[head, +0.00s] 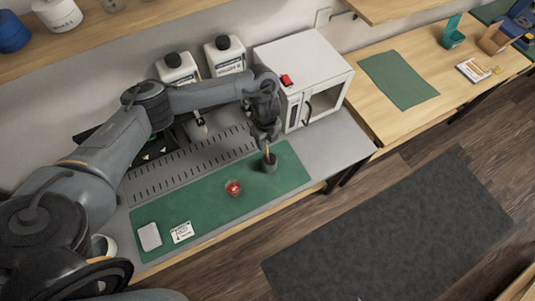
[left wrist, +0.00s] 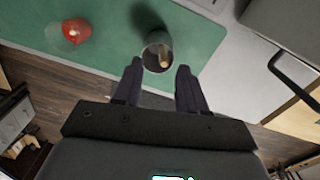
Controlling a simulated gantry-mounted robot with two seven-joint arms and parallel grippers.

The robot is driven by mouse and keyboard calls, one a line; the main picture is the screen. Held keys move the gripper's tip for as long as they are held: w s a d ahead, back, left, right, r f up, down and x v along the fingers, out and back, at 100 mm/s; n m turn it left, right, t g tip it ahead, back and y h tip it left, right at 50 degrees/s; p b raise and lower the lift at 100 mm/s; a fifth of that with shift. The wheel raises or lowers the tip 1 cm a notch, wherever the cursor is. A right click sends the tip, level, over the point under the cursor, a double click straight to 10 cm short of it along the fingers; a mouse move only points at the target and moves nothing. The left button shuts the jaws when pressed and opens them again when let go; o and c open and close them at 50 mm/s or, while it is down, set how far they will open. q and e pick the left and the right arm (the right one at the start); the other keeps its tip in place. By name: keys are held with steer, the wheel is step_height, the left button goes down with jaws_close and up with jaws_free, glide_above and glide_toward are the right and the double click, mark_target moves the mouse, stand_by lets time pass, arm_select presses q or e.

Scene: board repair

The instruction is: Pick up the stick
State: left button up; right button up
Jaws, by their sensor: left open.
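A light wooden stick (head: 267,151) stands in a small dark grey cup (head: 270,164) on the green mat. In the left wrist view the stick (left wrist: 163,61) leans inside the cup (left wrist: 156,44), with its end toward me. My left gripper (head: 265,138) is directly above the cup. In the left wrist view its two fingers (left wrist: 158,72) are apart and empty, with the cup just beyond the tips. The stick's lower part is hidden in the cup. My right gripper is not in view.
A red round object (head: 233,187) sits on the green mat (head: 205,205), left of the cup. A white box-shaped machine (head: 302,75) with a dark handle stands close behind the cup. A white card (head: 182,232) and a pale block (head: 149,236) lie at the mat's left end.

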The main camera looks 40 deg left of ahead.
mark_target(267, 155)
arm_select(q)
steer(key=shift+w+f+b, duration=0.1)
steer(key=shift+f+b, duration=0.3)
steer(key=shift+f, duration=2.9)
jaws_close()
